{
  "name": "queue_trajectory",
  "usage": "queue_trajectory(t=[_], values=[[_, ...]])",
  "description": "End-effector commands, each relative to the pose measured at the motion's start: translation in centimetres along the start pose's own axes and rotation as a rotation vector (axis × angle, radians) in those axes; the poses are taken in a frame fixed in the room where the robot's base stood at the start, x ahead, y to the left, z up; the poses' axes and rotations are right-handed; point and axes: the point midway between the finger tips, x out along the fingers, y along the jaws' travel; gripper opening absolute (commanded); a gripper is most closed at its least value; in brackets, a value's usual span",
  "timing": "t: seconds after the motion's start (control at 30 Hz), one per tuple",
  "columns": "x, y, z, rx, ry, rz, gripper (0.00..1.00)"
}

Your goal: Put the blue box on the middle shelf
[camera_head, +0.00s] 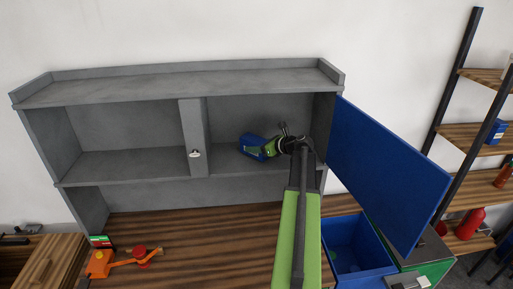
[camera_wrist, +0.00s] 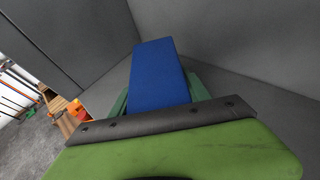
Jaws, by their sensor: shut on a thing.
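The blue box (camera_head: 250,147) is inside the right compartment of the grey cabinet, at the middle shelf (camera_head: 232,164). My gripper (camera_head: 266,149) is shut on it, reaching in from the right. In the wrist view the blue box (camera_wrist: 160,75) lies lengthwise between the green fingers of my gripper (camera_wrist: 160,95), with grey cabinet panels around it. I cannot tell whether the box touches the shelf board or hangs just above it. My wrist and arm hide the right part of this compartment.
A blue door panel (camera_head: 385,170) stands open at the cabinet's right side. A grey divider with a white knob (camera_head: 195,154) is left of the box. The left compartment is empty. A blue bin (camera_head: 358,262) and an orange tool (camera_head: 122,260) are below. A rack (camera_head: 470,135) stands far right.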

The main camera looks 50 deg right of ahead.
Motion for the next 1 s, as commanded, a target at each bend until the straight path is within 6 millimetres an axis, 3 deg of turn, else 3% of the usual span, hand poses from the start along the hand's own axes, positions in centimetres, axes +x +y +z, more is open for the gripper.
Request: queue_trajectory(t=[0.3,0.33,0.5,0.87,0.93,1.0], values=[[0.2,-0.1,-0.6,0.001,-0.001,-0.001,0.0],[0.2,-0.1,-0.7,0.0,0.0,-0.001,0.56],[0.2,-0.1,-0.7,0.001,0.0,-0.002,0.76],[-0.2,-0.1,0.1,0.001,0.0,-0.002,0.76],[-0.6,-0.1,1.1,0.001,0.0,-0.002,0.76],[-2.4,-0.1,0.8,0.003,0.0,-0.005,0.76]])
